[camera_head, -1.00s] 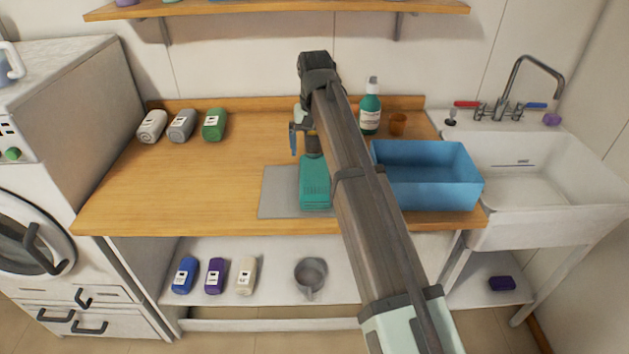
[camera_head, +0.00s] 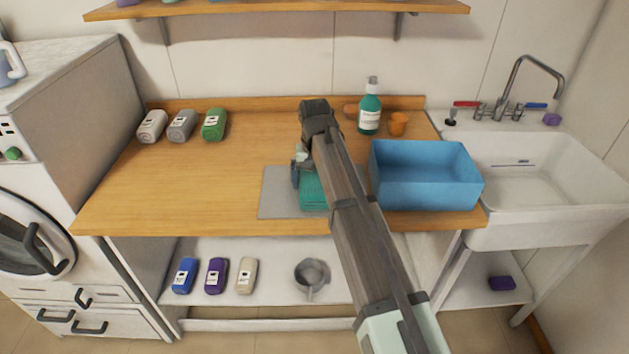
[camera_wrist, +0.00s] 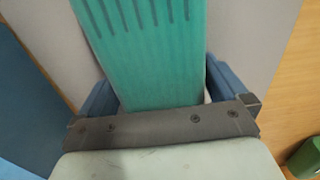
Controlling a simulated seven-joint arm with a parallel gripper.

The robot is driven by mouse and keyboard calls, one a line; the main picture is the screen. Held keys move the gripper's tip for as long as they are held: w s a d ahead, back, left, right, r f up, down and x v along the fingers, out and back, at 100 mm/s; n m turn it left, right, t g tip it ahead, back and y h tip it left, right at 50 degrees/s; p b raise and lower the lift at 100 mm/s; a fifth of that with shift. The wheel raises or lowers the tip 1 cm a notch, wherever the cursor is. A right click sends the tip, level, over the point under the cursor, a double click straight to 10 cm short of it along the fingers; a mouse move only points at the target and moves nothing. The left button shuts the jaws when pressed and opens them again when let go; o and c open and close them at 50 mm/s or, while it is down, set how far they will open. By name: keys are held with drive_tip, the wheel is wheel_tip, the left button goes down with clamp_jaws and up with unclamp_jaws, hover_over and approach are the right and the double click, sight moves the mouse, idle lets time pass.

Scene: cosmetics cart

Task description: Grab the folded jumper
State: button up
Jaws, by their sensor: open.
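The folded jumper (camera_head: 312,191) is teal and lies on a grey mat (camera_head: 279,195) on the wooden counter. My arm hides part of it in the head view. In the wrist view the jumper (camera_wrist: 148,52) runs up from between my gripper's two blue fingers, with ribbed lines at its far end. My gripper (camera_wrist: 160,100) is open, with one finger on each side of the jumper. In the head view, my gripper (camera_head: 298,176) is low over the jumper's far end, its fingertips mostly hidden.
A blue bin (camera_head: 426,190) stands right of the mat.

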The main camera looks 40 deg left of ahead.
drive_tip(key=c, duration=0.9)
drive_tip(key=shift+c, duration=0.2)
